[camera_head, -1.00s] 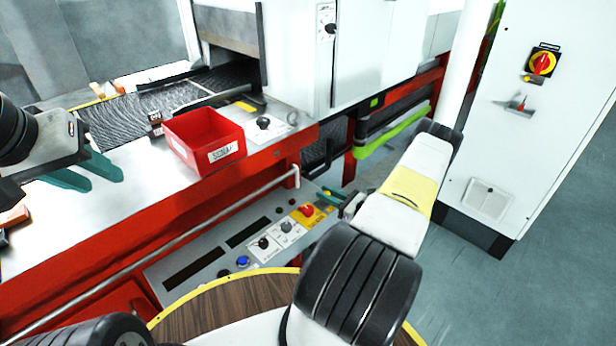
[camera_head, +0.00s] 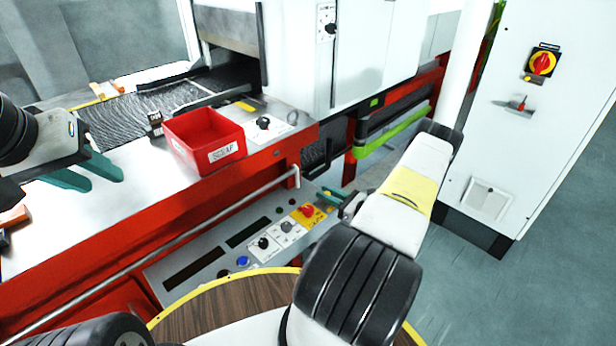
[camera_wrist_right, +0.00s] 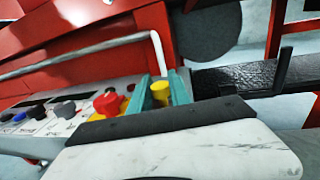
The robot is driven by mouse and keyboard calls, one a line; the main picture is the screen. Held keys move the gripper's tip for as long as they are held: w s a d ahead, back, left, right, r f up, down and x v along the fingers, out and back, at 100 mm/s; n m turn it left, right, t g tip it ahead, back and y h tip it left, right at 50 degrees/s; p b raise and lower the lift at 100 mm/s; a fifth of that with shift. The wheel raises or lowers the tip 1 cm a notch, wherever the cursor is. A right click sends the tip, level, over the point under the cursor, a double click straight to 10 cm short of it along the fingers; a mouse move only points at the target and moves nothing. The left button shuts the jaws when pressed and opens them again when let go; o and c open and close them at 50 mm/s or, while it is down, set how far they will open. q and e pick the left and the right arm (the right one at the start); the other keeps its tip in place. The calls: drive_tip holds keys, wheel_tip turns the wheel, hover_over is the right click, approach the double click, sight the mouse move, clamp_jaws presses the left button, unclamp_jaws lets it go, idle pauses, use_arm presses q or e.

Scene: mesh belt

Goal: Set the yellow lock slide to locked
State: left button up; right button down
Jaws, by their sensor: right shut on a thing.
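The yellow lock slide (camera_wrist_right: 160,93) shows as a yellow knob at the right end of the control panel in the right wrist view. My right gripper (camera_head: 333,197) has its teal fingers on either side of it and is shut on it. The fingers also show in the right wrist view (camera_wrist_right: 161,90). The lower part of the slide and any position marks are hidden by the gripper. My left gripper (camera_head: 93,176) is open and empty above the metal table at the left, far from the slide.
The control panel (camera_head: 207,262) carries a red mushroom button (camera_head: 306,210), dark knobs and a blue button (camera_head: 242,261). A rail (camera_head: 215,215) runs above it. A red scrap bin (camera_head: 203,137) stands on the table beside the mesh belt (camera_head: 120,118). A white cabinet (camera_head: 545,130) stands at right.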

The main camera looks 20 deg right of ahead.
sight(319, 206)
idle(0.3)
drive_tip(key=shift+s+a+f, duration=0.1)
drive_tip(key=shift+s+a, duration=0.15)
drive_tip(key=shift+a, duration=0.35)
drive_tip(key=shift+s+a+r, duration=0.1)
drive_tip(key=shift+s+a, duration=0.2)
drive_tip(key=shift+a, duration=0.3)
drive_tip(key=shift+s+a+f, duration=0.1)
drive_tip(key=shift+s+a, duration=0.15)
drive_tip(key=shift+a, duration=0.35)
drive_tip(key=c, duration=1.2)
unclamp_jaws()
drive_tip(key=v, duration=0.7)
drive_tip(key=shift+s+d, duration=0.2)
drive_tip(key=shift+s, duration=0.15)
